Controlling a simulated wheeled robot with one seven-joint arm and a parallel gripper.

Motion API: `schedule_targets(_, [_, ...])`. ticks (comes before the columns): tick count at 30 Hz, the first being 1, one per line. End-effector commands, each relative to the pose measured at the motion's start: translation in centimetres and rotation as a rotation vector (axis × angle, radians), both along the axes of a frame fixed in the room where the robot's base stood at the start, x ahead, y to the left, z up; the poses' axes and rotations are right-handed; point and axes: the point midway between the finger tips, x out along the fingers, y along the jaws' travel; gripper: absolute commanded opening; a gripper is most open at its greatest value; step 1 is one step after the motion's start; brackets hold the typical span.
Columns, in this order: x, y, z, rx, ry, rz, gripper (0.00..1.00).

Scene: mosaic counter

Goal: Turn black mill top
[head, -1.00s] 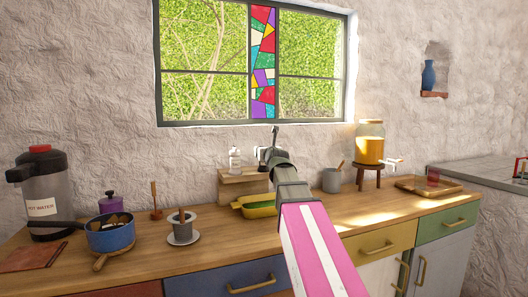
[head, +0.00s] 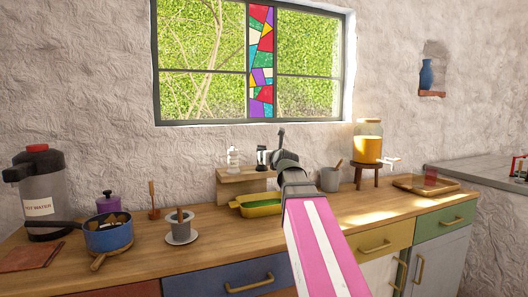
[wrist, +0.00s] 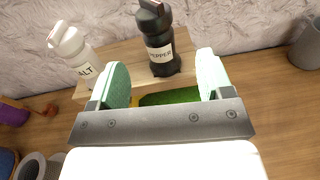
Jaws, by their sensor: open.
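The black pepper mill (wrist: 161,45) stands upright on a small wooden shelf (wrist: 115,60), its label reading PEPPER. In the wrist view it lies beyond and between the fingertips, apart from them.
A yellow dish with a green inside (head: 248,207) sits in front of the shelf. A grey cup (head: 330,180) stands to the right, near a drink dispenser (head: 368,146). A blue pot (head: 108,238) and a water flask (head: 42,190) stand at the left.

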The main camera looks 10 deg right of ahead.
Motion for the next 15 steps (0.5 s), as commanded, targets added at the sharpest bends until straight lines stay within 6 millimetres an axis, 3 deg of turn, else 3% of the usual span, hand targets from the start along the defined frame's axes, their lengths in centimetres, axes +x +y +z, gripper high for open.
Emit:
schedule_targets(1, [1.1, -0.7, -0.4, 0.006, 0.035, 0.026, 0.73])
schedule_targets(7, [3.6, -2.4, -1.9, 0.023, 0.153, 0.239, 0.73])
schedule_targets(15, [4.6, -4.9, -0.6, 0.039, 0.093, 0.619, 0.73])
